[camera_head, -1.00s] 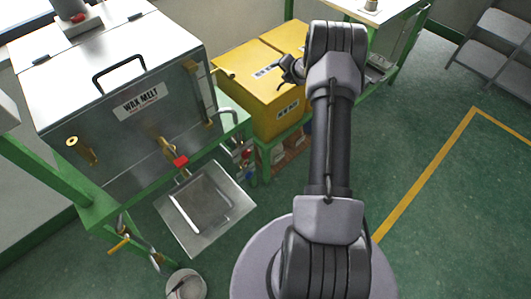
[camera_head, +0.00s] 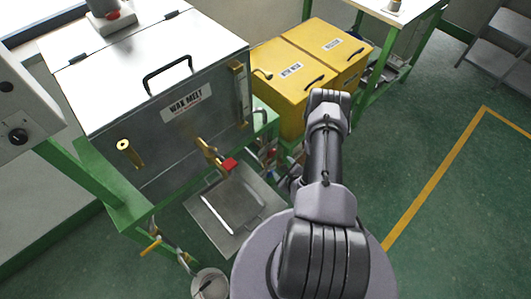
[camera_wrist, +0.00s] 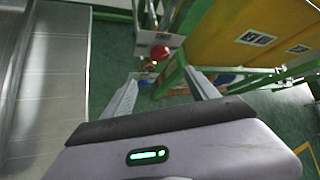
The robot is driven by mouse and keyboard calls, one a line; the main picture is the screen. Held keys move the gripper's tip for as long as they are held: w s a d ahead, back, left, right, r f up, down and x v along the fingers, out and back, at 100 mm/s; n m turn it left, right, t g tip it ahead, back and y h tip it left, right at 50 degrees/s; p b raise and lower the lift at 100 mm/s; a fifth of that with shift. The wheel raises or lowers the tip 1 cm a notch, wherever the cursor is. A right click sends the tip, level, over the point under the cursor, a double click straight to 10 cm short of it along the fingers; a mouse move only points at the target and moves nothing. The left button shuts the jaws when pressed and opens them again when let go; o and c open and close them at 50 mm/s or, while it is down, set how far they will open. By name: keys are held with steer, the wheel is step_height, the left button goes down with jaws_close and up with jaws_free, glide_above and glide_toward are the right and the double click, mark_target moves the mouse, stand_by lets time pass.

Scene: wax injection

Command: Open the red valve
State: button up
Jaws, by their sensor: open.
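A round red valve knob (camera_wrist: 160,53) shows in the wrist view, in front of my gripper and framed between its fingers, on or beside pipework at the green bench. My gripper (camera_wrist: 161,73) is open and empty, and its fingers appear apart from the knob. In the head view my arm bends down beside the bench, and the gripper is mostly hidden behind it. A red-handled brass tap (camera_head: 229,164) sticks out from the front of the metal wax melt tank (camera_head: 190,125). I cannot tell which red part the task names.
A metal tray (camera_head: 232,208) lies below the tap. Yellow boxes (camera_head: 305,75) stand right of the tank, close to my arm. Green bench legs and pipes crowd the gripper's area. A bucket (camera_head: 209,284) stands in front. Open floor lies to the right.

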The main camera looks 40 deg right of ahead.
mark_target(273, 154)
steer(key=b+x, duration=0.8)
steer(key=x, duration=0.8)
steer(key=shift+f, duration=0.35)
steer(key=shift+w+d+f, duration=0.15)
steer(key=shift+w, duration=0.25)
steer(key=c, duration=1.4)
steer(key=shift+o, duration=0.2)
